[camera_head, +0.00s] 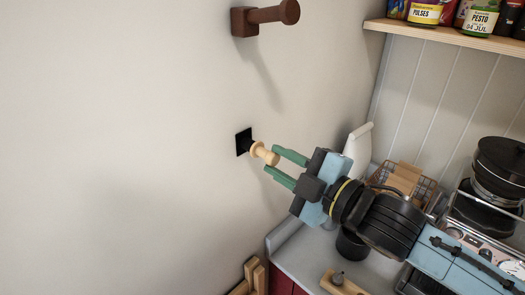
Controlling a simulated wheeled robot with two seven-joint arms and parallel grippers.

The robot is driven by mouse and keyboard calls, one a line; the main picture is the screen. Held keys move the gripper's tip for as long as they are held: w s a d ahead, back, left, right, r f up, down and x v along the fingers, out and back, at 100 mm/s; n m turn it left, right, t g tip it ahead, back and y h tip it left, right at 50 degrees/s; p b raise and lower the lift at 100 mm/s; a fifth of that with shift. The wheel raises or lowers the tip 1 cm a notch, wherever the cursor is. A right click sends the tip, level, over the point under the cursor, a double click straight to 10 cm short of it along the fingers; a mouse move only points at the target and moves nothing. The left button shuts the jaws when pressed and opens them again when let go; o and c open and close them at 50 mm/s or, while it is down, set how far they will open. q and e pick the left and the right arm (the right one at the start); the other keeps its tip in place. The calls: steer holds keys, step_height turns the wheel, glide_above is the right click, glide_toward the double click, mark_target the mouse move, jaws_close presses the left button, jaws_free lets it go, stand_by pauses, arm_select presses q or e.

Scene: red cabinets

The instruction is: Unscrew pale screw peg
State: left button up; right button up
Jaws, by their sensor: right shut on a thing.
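The pale screw peg (263,153) sticks out from a small black square plate (243,142) on the wall. Its light wooden shaft ends in a wider knob. My right gripper (272,160) comes in from the lower right, with its two green fingertips on either side of the knob, shut on it. The peg's inner end at the plate is hidden, so its thread cannot be seen. My left gripper is not in view.
A dark brown wall peg (265,16) sticks out above. A shelf (450,36) with jars is at top right. The wall at left is bare.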

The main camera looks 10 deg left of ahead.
steer(key=n, duration=0.5)
steer(key=shift+n, duration=0.3)
steer(key=n, duration=0.5)
steer(key=n, duration=0.4)
steer(key=shift+n, duration=0.4)
